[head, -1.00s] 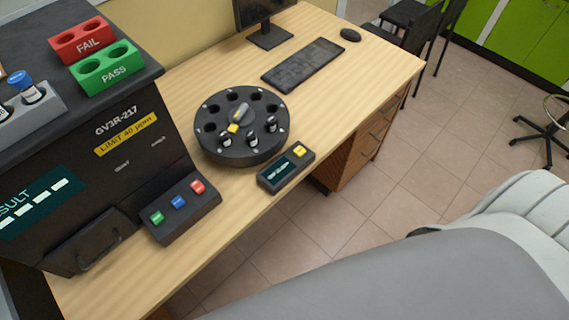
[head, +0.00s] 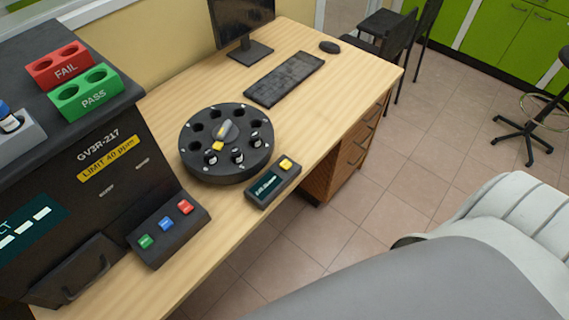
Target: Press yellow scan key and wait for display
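The yellow scan key (head: 286,164) sits on the right end of a small dark scanner box (head: 272,184) at the desk's front edge. The box's display (head: 265,185) is lit with small text that I cannot read. Behind it stands a round black carousel (head: 227,143) with several holes, a few dark-capped vials and a grey and yellow pointer in the middle. Nothing touches the key. A large grey and white arm, mine, fills the lower right. Neither gripper's fingers show.
The black analyser (head: 100,170) stands at left, with a green, blue and red button panel (head: 168,228) in front. FAIL (head: 66,74) and PASS (head: 93,104) racks sit on top. A keyboard (head: 285,79), monitor and mouse (head: 330,47) are at the back. Chairs stand beyond the desk.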

